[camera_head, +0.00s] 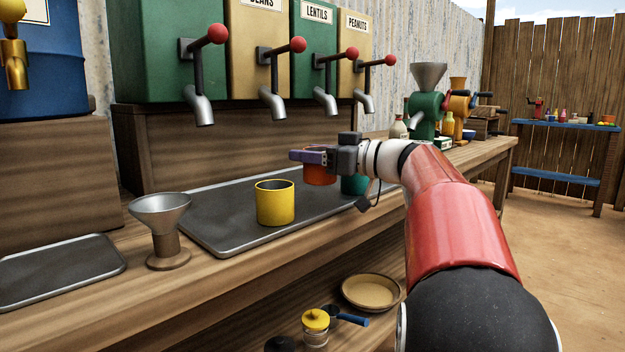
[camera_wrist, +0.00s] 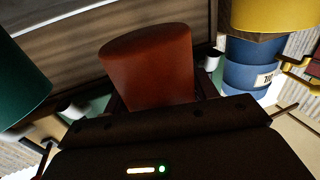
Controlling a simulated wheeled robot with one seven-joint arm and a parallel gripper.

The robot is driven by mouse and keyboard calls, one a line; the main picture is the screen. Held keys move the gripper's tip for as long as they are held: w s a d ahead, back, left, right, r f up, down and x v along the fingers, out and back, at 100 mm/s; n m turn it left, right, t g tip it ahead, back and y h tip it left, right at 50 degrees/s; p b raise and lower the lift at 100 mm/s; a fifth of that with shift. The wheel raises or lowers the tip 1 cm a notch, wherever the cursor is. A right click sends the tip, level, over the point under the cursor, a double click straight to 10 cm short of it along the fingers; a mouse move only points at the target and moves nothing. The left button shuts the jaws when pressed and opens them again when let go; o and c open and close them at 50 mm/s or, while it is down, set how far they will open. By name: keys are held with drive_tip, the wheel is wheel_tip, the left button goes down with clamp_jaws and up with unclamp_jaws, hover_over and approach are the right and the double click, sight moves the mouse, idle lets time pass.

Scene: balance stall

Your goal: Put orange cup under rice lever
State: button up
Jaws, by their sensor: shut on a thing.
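My gripper (camera_head: 304,156) is shut on the orange cup (camera_head: 319,175), which hangs just below the fingers over the drip tray (camera_head: 225,215). I cannot tell how far the cup is above the tray. In the wrist view the cup (camera_wrist: 150,65) fills the space between the fingers and looks dark orange-red. The leftmost green dispenser (camera_head: 170,50) has a black lever with a red knob (camera_head: 217,33) and a spout (camera_head: 199,106); its label is out of view. The other readable labels are beans, lentils and peanuts; no rice label shows.
A yellow cup (camera_head: 275,204) stands on the tray, left of the held cup. A teal cup (camera_head: 354,184) stands right, partly hidden by my gripper. A funnel on a wooden stand (camera_head: 165,222) is left of the tray. The tray below the leftmost spout is clear.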

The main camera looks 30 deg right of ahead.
sight(314, 174)
drive_tip(key=shift+f+b, duration=0.8)
drive_tip(key=shift+f, duration=1.35)
drive_tip(key=shift+f+b, duration=0.3)
drive_tip(key=shift+b, duration=0.15)
drive_tip(key=o, duration=1.1)
drive_tip(key=shift+r, duration=0.1)
drive_tip(key=shift+c, duration=0.2)
drive_tip(key=shift+r+p, duration=0.25)
drive_tip(key=shift+p, duration=0.95)
